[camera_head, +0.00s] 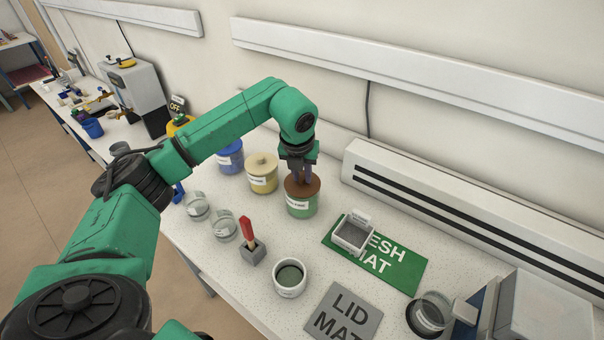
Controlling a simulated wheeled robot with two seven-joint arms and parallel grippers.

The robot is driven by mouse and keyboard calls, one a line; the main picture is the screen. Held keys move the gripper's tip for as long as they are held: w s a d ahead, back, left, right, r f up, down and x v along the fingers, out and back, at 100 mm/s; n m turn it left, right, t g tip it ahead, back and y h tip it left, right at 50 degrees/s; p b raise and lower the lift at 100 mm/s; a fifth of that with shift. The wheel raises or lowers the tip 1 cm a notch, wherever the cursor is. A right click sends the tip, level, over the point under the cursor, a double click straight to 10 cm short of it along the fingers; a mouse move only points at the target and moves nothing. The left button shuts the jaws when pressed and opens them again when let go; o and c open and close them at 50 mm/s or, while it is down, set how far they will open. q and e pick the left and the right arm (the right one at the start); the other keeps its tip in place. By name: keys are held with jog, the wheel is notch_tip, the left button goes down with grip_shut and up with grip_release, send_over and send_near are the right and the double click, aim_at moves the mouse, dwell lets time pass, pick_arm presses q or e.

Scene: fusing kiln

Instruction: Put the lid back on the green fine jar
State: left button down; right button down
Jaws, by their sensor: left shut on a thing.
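The green jar (301,206) with a white label stands on the white speckled bench. A brown lid (314,187) is at its mouth, and I cannot tell whether it rests fully on the rim. My left gripper (301,177) points down over the jar and is shut on the lid, its fingers hiding the lid's knob. The dark grey lid mat (358,312), marked LID MAT, lies bare in front. My right gripper is not in view.
A cream lidded jar (263,178) and a blue jar (231,160) stand left of the green jar. Glass jars (224,229), a red-handled tool in a grey block (249,240), a white cup (290,283) and a green mesh mat (400,269) with a small tray (352,236) stand nearby.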

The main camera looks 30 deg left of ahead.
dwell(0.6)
pick_arm(q)
jog(key=shift+c, duration=1)
grip_release()
jog(key=shift+r, duration=0.1)
jog(key=shift+r+p, duration=2.4)
jog(key=shift+r, duration=1)
jog(key=shift+c, duration=0.3)
grip_shut()
